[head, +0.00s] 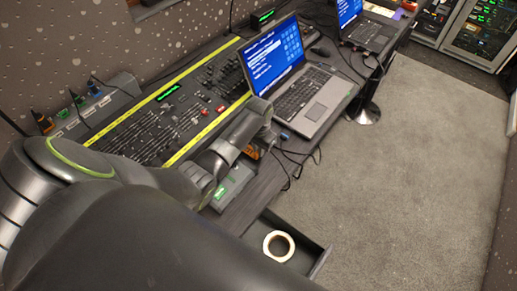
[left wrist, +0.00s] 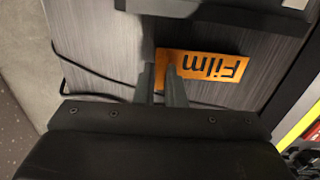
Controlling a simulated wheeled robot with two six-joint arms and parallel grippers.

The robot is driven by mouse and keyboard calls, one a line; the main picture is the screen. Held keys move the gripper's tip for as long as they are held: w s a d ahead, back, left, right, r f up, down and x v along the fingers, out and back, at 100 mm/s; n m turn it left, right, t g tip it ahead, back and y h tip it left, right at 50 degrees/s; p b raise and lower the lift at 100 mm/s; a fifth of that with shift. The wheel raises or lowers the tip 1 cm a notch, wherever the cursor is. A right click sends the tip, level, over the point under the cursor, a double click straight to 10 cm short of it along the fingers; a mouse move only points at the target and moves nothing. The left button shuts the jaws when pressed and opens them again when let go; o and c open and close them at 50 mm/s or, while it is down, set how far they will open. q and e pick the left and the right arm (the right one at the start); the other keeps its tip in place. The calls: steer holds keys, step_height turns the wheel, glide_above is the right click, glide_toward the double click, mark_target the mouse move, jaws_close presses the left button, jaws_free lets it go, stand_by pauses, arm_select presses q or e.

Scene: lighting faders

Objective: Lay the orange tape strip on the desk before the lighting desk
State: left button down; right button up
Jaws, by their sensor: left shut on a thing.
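The orange tape strip (left wrist: 215,68), printed with the word "Film", shows in the left wrist view. In the head view a small part of it (head: 251,152) shows beside my arm's end. My left gripper (left wrist: 166,78) is shut on the strip's end. The strip is over the dark wood-grain desk; whether it touches the surface I cannot tell. The lighting desk (head: 152,131) is a black fader console with yellow edge strips, at the left in the head view. My left arm covers part of its front side. My right gripper is in neither view.
An open laptop (head: 315,97) stands right of the console, near my gripper. A grey device (head: 233,187) sits on the desk's front part. Black cables run by the desk edge. An open drawer (head: 316,262) holds a tape roll (head: 279,246).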

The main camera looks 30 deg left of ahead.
arm_select(q)
steer(key=shift+f, duration=0.35)
steer(key=shift+f, duration=0.1)
steer(key=c, duration=1.5)
jaws_free()
step_height(320, 180, up, 12)
steer(key=shift+r, duration=0.15)
